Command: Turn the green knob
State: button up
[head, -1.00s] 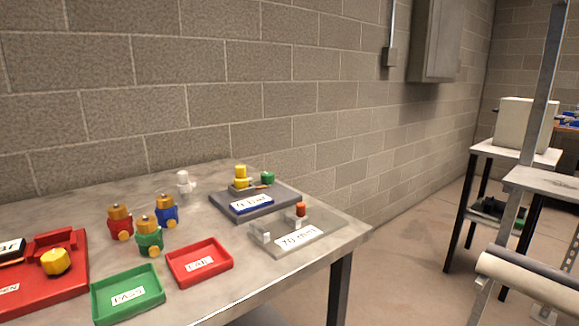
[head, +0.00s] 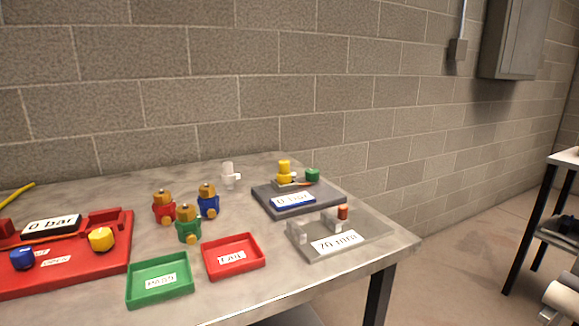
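The green knob (head: 312,174) sits at the back right corner of a dark grey base plate (head: 322,200) on the metal table. A yellow knob or cap (head: 284,167) stands to its left on the same plate, with a thin orange piece between them. The plate's front carries a blue-framed label (head: 293,200) that seems to read 0 bar. My gripper is not in view.
The metal table (head: 215,300) also holds a grey plate (head: 375,233) with an orange-topped post, red (head: 234,242) and green (head: 128,287) trays, several coloured valves, a white fitting (head: 229,178) and a red panel (head: 118,262) with blue and yellow knobs. A block wall stands behind.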

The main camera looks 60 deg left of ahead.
aim_at(312, 175)
jog(key=i+u, duration=0.1)
jog(key=u, duration=0.85)
jog(key=i+l+u, duration=0.1)
jog(key=u, duration=0.4)
